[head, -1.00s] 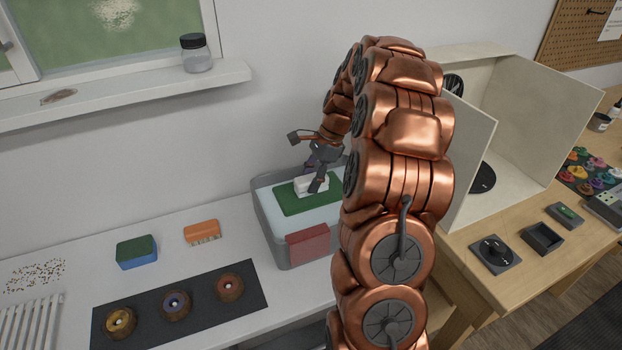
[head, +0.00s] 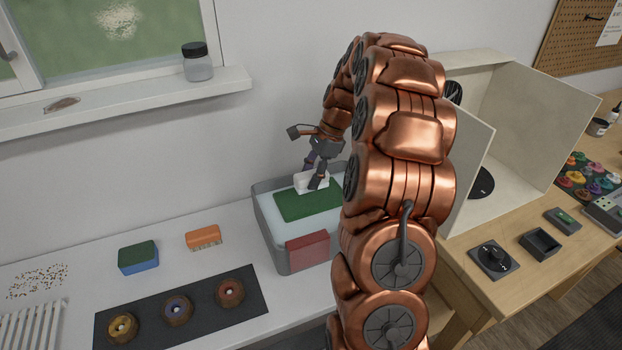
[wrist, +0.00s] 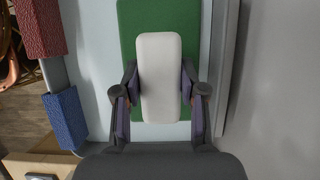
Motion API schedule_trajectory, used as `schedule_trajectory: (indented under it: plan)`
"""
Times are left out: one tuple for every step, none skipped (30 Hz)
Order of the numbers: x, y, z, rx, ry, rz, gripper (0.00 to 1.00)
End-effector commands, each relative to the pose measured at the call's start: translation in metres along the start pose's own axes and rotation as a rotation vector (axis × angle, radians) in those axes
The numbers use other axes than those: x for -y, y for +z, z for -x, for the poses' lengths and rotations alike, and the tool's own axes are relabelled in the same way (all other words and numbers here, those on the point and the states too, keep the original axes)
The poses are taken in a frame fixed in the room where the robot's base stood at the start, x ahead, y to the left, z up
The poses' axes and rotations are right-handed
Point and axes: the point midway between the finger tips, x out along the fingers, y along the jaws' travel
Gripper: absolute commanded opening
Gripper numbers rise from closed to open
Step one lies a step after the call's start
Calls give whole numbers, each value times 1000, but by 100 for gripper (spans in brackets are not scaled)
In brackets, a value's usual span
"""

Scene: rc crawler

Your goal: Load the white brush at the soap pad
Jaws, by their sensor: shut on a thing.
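The white brush (wrist: 160,75) is between the fingers of my gripper (wrist: 160,104), which is shut on it. In the head view my gripper (head: 315,181) holds the white brush (head: 303,181) at the green soap pad (head: 305,207), near its back edge. The soap pad also shows beneath the brush in the wrist view (wrist: 128,22). I cannot tell whether the brush touches the pad. The brush's underside is hidden. The pad lies in a grey tub (head: 268,238) with a pale inside.
A red block (head: 307,252) hangs on the tub's front wall; the wrist view also shows a blue block (wrist: 66,118). A green-and-blue sponge (head: 138,258), an orange brush (head: 203,237) and a dark mat (head: 205,319) with three wheels lie to the left. A wall stands close behind.

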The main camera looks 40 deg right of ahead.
Motion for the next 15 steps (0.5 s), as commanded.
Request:
schedule_trajectory:
  plan:
    - [0,2,5,0,-1,1,13]
    - [0,3,6,0,-1,1,13]
    - [0,4,9,0,0,1,13]
    - [0,5,11,0,0,1,13]
    - [0,5,12,0,0,1,13]
    - [0,6,15,0,-1,1,13]
    - [0,7,17,0,-1,1,13]
    - [0,8,19,0,-1,1,13]
    - [0,9,21,0,-1,1,13]
    - [0,9,23,0,-2,1,13]
    - [0,10,25,-1,-2,1,13]
    - [1,11,27,-1,-3,1,13]
    - [1,12,29,-1,-3,1,13]
    - [1,12,31,-1,-3,1,13]
    - [1,13,32,-1,-3,1,13]
